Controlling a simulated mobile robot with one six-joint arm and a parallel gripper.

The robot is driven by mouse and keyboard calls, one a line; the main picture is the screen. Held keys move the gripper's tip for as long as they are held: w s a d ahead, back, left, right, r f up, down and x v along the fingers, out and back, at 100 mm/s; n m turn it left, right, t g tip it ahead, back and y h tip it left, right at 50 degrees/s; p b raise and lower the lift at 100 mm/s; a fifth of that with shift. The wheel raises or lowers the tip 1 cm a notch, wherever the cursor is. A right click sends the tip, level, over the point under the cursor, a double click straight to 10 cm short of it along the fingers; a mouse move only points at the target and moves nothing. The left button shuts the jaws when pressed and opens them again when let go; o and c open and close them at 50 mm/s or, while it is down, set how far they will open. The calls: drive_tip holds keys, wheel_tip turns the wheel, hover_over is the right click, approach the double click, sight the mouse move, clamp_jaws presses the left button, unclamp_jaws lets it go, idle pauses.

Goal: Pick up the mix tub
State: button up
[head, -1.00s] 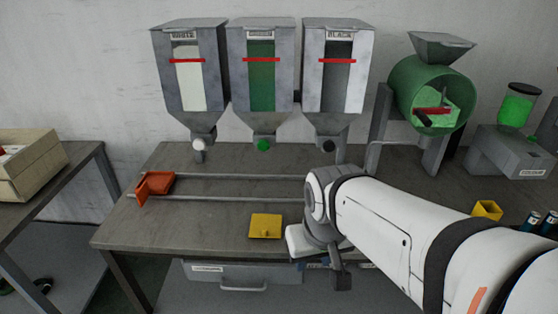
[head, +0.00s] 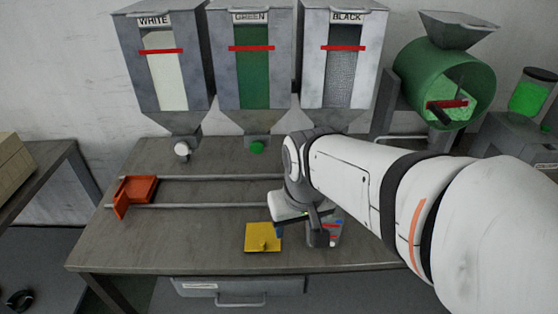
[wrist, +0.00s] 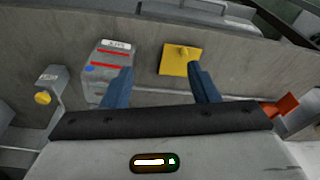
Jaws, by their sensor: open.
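The mix tub (wrist: 107,70) is a grey box with a white label, red lines and a blue spot; in the wrist view it stands left of centre, and my left finger overlaps its edge. In the head view only part of the tub (head: 336,232) shows beside my wrist, near the bench's front edge. My gripper (wrist: 160,67) is open, with its two blue fingers apart and nothing held between them. The tub lies mostly outside the left finger, not between the fingers. In the head view my gripper (head: 317,236) is largely hidden by my wrist.
A yellow plate with a knob (head: 262,237) lies left of my gripper. An orange-red tray (head: 140,190) sits at the rails' left end. White, green and black hoppers (head: 253,100) hang behind. A green drum (head: 405,80) stands at the back right. The bench's left front is clear.

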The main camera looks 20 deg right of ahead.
sight(334, 223)
drive_tip(key=o, duration=0.4)
drive_tip(key=w+d, duration=0.2)
drive_tip(key=w+d+f+m+g+p, duration=0.1)
drive_tip(key=w+d, duration=0.1)
drive_tip(key=w+d+f+m, duration=0.1)
drive_tip(key=w+d, duration=0.1)
drive_tip(key=shift+w, duration=0.3)
drive_tip(key=o, duration=0.6)
drive_tip(key=w+d+f, duration=0.1)
drive_tip(key=d, duration=0.1)
drive_tip(key=w+d+f+m+g+p, duration=0.1)
drive_tip(key=d+f, duration=0.1)
drive_tip(key=w+d+f+m, duration=0.1)
drive_tip(key=w+d, duration=0.1)
drive_tip(key=shift+w+d+f, duration=0.1)
drive_tip(key=shift+d+f, duration=0.15)
drive_tip(key=shift+f, duration=0.1)
drive_tip(key=shift+c, duration=0.2)
drive_tip(key=f, duration=0.8)
drive_tip(key=shift+w+a+p, duration=0.1)
drive_tip(key=shift+a+p, duration=0.1)
drive_tip(key=shift+p, duration=0.15)
